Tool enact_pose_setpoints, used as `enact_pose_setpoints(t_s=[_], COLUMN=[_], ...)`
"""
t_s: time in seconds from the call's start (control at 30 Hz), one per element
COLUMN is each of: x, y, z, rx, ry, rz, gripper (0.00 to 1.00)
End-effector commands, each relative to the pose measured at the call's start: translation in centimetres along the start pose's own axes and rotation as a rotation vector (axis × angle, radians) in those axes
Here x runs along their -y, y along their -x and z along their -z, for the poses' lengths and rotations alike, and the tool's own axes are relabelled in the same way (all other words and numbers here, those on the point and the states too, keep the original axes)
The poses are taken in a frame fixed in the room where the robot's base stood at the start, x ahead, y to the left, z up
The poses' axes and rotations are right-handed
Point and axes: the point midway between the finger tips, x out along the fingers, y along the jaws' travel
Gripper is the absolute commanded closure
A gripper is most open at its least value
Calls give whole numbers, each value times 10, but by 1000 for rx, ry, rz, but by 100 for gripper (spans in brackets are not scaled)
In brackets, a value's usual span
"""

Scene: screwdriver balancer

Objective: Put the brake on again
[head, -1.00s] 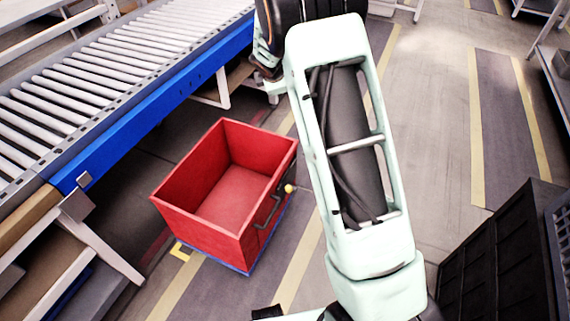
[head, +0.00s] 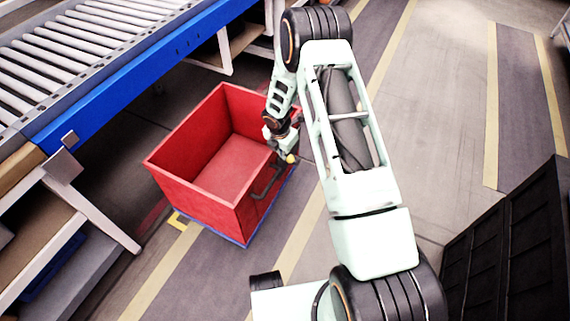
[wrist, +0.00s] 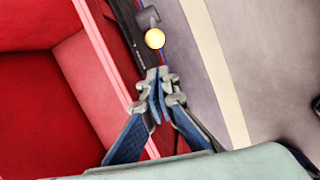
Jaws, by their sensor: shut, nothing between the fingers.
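A red open-topped cart (head: 192,205) stands on the floor beside the conveyor. Its near right side carries a dark bent handle (head: 262,187) and a small yellow knob (head: 291,158), which looks like the end of the brake lever. In the wrist view the yellow knob (wrist: 154,38) sits on a short dark stem just outside the cart's red wall (wrist: 105,62). My gripper (wrist: 160,75) is shut and empty, its blue-padded fingertips together a little short of the knob. In the head view my gripper (head: 284,146) is at the cart's right rim, partly hidden.
A roller conveyor with a blue side rail (head: 150,75) runs along the upper left. A black crate (head: 510,245) stands at the lower right. The floor right of my arm is open, with yellow lines.

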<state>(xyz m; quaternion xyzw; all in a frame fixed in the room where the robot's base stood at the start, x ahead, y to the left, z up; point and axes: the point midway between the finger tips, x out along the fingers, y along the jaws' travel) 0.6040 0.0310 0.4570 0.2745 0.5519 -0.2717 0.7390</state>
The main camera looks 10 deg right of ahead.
Motion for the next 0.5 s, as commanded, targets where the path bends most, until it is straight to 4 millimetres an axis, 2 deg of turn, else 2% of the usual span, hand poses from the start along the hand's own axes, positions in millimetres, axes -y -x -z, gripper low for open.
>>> enact_pose_setpoints(t_s=[0.17,0.27,0.5], x=[0,0,1], y=[-2,-11,-54], z=[0,0,1], rx=[0,0,0], ry=[-1,-1,-2], rz=[0,1,0], gripper=[100,100,100])
